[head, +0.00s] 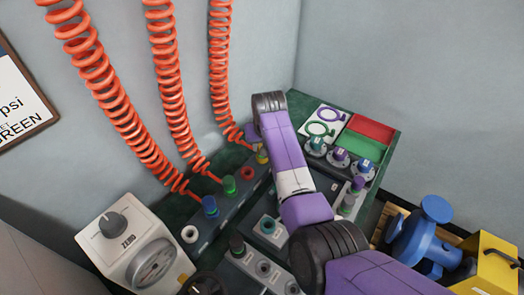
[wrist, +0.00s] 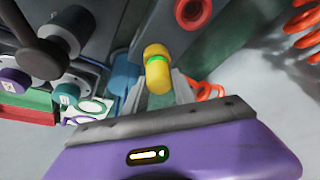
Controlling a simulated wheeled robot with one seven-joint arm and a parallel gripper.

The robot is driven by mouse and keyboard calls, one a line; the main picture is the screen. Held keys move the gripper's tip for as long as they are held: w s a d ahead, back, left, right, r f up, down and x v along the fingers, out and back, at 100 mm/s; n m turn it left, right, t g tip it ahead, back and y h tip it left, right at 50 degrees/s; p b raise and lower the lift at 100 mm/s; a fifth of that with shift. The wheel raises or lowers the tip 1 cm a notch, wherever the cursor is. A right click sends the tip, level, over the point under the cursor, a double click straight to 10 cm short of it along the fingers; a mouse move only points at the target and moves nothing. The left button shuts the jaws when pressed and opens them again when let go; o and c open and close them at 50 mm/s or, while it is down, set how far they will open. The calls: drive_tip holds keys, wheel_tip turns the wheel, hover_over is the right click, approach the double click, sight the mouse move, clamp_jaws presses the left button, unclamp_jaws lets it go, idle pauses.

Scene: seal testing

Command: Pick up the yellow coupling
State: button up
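The yellow coupling (wrist: 157,72) is a short, rounded yellow cylinder with a green band, in the middle of the wrist view. In the head view a small yellow part (head: 262,156) shows beside my arm, on the grey rack near the back wall. My gripper (wrist: 159,88) has its two grey fingers apart, one on each side of the coupling's near end. I cannot tell whether either finger touches it. In the head view my fingers are hidden behind my arm.
A red ring port (wrist: 193,12) is close to the coupling. Blue (head: 209,206) and green (head: 229,185) couplings stand along the rack. Orange coiled hoses (head: 168,80) hang behind. Red (head: 371,128) and green (head: 358,147) trays lie at right. A white gauge box (head: 115,240) stands front left.

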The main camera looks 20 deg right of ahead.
clamp_jaws()
drive_tip(key=shift+r, duration=0.15)
